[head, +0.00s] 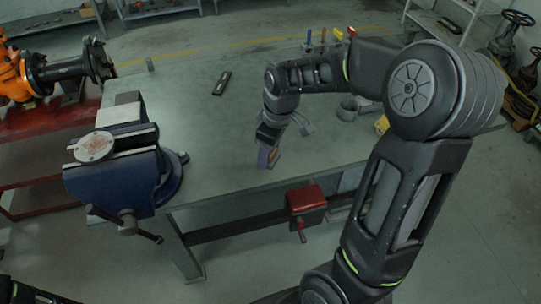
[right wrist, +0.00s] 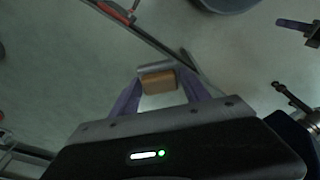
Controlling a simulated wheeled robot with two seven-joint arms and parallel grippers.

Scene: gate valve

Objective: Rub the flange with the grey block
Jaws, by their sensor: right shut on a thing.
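The flange (head: 93,147) is a round disc with a reddish, worn face. It lies on top of the blue vise (head: 120,180) at the left end of the bench. My right gripper (head: 267,157) is over the bench's front edge, well to the right of the flange and apart from it. Its purple fingers are shut on the grey block (right wrist: 155,68), which has a tan side (right wrist: 160,82) in the right wrist view. In the head view the block is mostly hidden by the fingers. My left gripper is not in view.
The green bench (head: 215,125) is mostly clear between the vise and my right gripper. A dark flat piece (head: 222,83) lies farther back. A red box-like fixture (head: 305,198) hangs at the front edge. The vise handle (head: 128,222) juts forward.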

